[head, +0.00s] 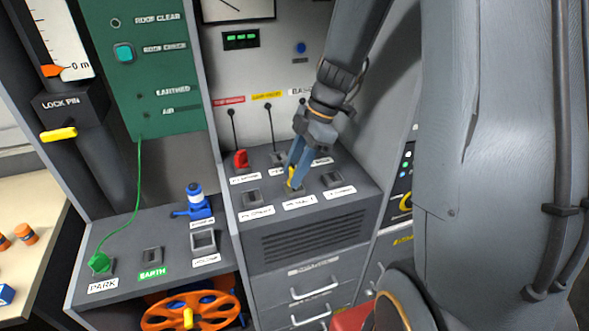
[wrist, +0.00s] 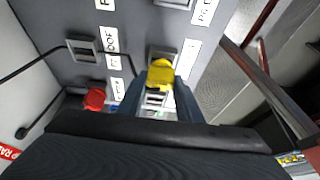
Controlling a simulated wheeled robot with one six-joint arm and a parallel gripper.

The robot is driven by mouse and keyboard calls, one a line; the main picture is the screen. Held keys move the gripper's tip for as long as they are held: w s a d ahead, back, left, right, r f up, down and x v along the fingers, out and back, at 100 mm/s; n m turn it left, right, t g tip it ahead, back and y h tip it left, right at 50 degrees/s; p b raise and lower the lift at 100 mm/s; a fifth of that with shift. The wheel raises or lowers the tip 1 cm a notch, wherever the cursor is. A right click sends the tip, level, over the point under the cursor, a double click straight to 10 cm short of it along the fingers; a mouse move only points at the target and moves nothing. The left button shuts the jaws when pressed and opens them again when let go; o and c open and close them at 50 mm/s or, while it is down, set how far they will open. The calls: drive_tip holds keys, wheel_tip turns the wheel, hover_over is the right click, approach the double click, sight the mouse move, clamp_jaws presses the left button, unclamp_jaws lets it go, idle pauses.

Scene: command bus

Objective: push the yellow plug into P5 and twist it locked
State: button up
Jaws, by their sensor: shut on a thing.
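The yellow plug (head: 293,179) is between my gripper's fingers (head: 296,178) at the middle socket of the front row on the grey sloping panel. In the wrist view the yellow plug (wrist: 160,74) sits between the two blue fingers (wrist: 157,95), which are shut on it. A socket frame (wrist: 163,54) shows just past the plug. The label (head: 298,202) below this socket seems to read P5, but is small. The plug is at the socket mouth; I cannot tell how deep it sits or whether it is turned.
A red plug (head: 241,159) stands in the back row's left socket. Empty sockets flank the plug at left (head: 252,197) and right (head: 332,179). Black cables hang on the wall behind. A lower bench at left holds a blue valve-like fitting (head: 195,204) and a green plug (head: 99,262).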

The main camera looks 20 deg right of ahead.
drive_tip(key=shift+f+b, duration=0.6)
drive_tip(key=shift+f, duration=0.1)
idle(0.3)
drive_tip(key=shift+f, duration=0.1)
idle(0.3)
drive_tip(key=m+t+b, duration=0.1)
drive_tip(key=m, duration=0.3)
drive_tip(key=shift+s, duration=0.1)
drive_tip(key=shift+t, duration=0.3)
drive_tip(key=shift+m+b, duration=0.3)
drive_tip(key=shift+m, duration=0.4)
drive_tip(key=m+t+h, duration=0.1)
drive_tip(key=m, duration=0.1)
drive_tip(key=shift+m, duration=0.3)
